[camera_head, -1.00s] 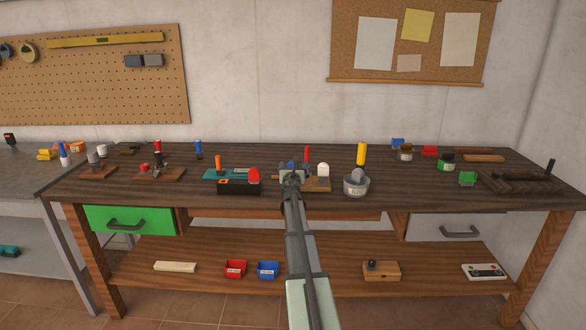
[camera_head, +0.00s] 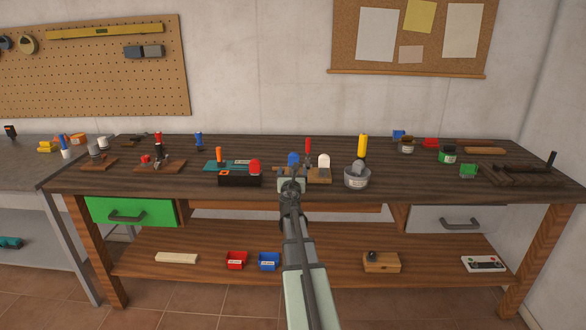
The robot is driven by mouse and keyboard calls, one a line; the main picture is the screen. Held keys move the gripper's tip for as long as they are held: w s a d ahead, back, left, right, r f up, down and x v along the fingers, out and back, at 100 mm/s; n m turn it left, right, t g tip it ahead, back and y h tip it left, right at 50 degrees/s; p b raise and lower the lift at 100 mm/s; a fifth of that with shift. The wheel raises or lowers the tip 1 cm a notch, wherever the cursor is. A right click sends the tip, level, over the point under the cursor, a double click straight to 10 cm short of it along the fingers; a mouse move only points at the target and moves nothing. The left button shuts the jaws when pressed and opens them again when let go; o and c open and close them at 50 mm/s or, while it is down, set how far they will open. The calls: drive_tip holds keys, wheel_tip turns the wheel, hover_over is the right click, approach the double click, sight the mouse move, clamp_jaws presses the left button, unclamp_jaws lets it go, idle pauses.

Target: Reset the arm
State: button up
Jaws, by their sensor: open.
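My gripper (camera_head: 291,172) is at the end of my arm, which reaches up from the bottom of the picture to the front edge of the wooden workbench (camera_head: 330,200). It is seen from behind, and its fingers are mostly hidden by its own body. It is open, and I see nothing held in it. A blue-topped item (camera_head: 293,158) shows just beyond it. A black box with a red knob (camera_head: 240,179) is close on its left. A wooden block with a white knob (camera_head: 321,173) is close on its right.
A round container with a grey knob (camera_head: 358,176) and a yellow-handled tool (camera_head: 362,146) stand farther right. A green drawer (camera_head: 131,212) and a grey drawer (camera_head: 455,220) are under the top. Red (camera_head: 236,261) and blue (camera_head: 269,261) bins sit on the lower shelf.

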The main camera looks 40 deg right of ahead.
drive_tip(key=shift+s+a, duration=0.45)
idle(0.5)
